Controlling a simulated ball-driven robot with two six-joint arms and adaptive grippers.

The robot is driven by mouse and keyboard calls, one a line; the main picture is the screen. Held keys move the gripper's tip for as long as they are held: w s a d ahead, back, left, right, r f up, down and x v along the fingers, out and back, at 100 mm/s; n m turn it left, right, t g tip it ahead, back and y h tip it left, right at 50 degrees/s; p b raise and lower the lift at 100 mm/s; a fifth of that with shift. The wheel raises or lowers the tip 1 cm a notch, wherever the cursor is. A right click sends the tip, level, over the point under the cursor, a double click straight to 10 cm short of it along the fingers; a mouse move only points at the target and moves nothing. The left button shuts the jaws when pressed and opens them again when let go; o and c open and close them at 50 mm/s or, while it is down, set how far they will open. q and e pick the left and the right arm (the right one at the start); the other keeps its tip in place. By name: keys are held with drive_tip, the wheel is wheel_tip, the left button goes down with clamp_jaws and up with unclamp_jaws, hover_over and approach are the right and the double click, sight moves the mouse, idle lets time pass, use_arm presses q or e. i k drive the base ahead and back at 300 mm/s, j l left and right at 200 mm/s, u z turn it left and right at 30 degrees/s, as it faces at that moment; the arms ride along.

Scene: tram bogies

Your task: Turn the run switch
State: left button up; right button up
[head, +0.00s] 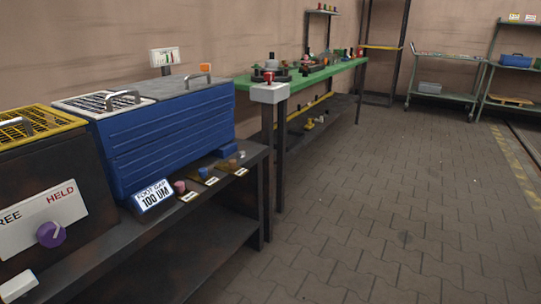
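No control in the head view carries a readable "run" label, so I cannot tell which one is the run switch. A purple rotary knob (51,234) with a pale mark sits on a white plate (22,222) on the front of a dark box at the left. The plate reads "HELD" at its right and "...REE" at its cut-off left edge. A red-topped control (269,77) stands on a pale grey box (269,93) at the near corner of the green bench. Neither of my grippers is in view.
A blue ribbed box (165,135) stands on the dark bench (262,152) beside a "FOOT GAP 100 UM" display (153,197) and several small coloured parts. The green bench (312,78) holds tools farther back. Paved floor (400,200) is clear at right; carts (448,88) stand beyond.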

sight(269, 77)
drive_tip(key=u, duration=0.3)
drive_tip(key=i+l+u, duration=0.75)
